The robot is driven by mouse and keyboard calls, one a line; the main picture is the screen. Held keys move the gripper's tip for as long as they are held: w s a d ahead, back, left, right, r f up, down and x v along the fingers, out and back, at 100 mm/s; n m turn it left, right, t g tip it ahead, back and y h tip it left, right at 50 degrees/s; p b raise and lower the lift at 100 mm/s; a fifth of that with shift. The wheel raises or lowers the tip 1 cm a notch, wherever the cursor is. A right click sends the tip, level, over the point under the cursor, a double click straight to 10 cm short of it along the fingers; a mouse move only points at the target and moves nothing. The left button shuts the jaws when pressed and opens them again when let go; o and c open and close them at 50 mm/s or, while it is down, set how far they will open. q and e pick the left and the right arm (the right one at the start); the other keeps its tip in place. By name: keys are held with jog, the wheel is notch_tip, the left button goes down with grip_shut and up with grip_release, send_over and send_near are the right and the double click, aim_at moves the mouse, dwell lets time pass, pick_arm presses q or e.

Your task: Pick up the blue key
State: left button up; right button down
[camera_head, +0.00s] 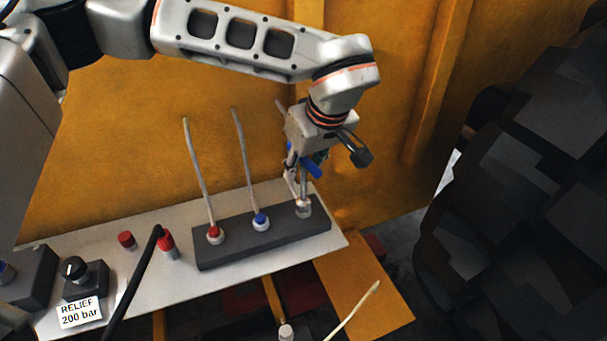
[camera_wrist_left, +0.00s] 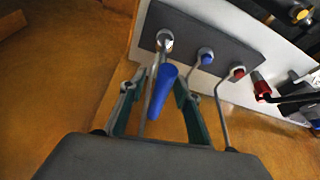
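The blue key appears as a blue, rod-like piece (camera_wrist_left: 163,88) between my left gripper's fingers in the left wrist view. A thin metal lever runs close beside it. In the head view, part of the blue key (camera_head: 312,168) shows beside the fingers, the rest hidden by the gripper. My left gripper (camera_head: 298,190) points down over the right end of a dark lever block (camera_head: 205,256). In the left wrist view, its fingers (camera_wrist_left: 154,92) stand apart, with a gap visible on the blue key's left side. Contact on the right is unclear. My right gripper is not in view.
Red-based (camera_head: 214,234) and blue-based (camera_head: 260,221) levers rise left of the gripper. A yellow wall (camera_head: 110,150) stands behind. Dark castings (camera_head: 540,190) fill the right.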

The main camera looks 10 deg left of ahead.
pick_arm(q)
grip_shut()
jog(key=shift+r, duration=0.15)
